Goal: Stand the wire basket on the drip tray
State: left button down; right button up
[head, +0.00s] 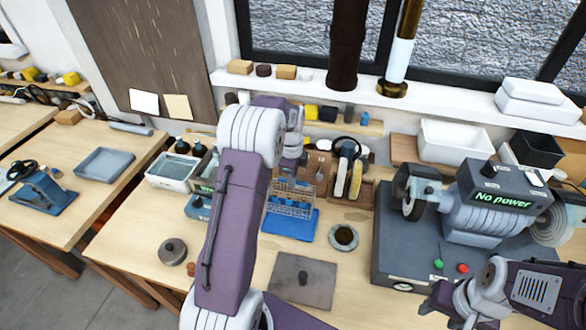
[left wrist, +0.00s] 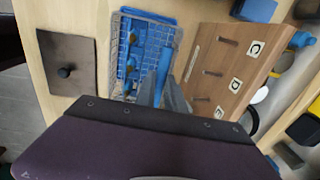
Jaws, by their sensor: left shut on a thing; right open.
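The wire basket (head: 291,197) is a grey mesh box near the middle of the bench in the head view, with blue showing inside and through it. The blue drip tray (head: 290,229) shows below and in front of it. I cannot tell whether the basket touches the tray. In the left wrist view the basket (left wrist: 143,50) is at the fingertips, with blue behind its mesh. My left gripper (left wrist: 165,92) is shut on the basket's near side; the arm partly hides it in the head view. My right gripper (head: 432,302) is open and empty at lower right.
A grey plate with a knob (head: 303,281) lies in front of the tray. The grinder (head: 475,215) fills the right side, reading "No power". A lettered wooden board (left wrist: 225,65) stands beside the basket in the left wrist view.

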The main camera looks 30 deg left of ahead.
pick_arm(q)
jog(key=shift+r+p, duration=0.3)
jog(key=shift+s+f, duration=0.1)
jog(key=shift+f, duration=0.15)
notch_tip(320, 180, down, 8)
jog(key=b, duration=0.7)
jog(key=shift+f+b, duration=0.25)
jog(key=shift+b, duration=0.15)
jog(key=shift+f, duration=0.6)
pick_arm(e)
jog(key=shift+f, duration=3)
pick_arm(q)
jog(key=shift+f, duration=0.2)
jog(key=c, duration=1.3)
grip_release()
jog(key=shift+c, duration=0.2)
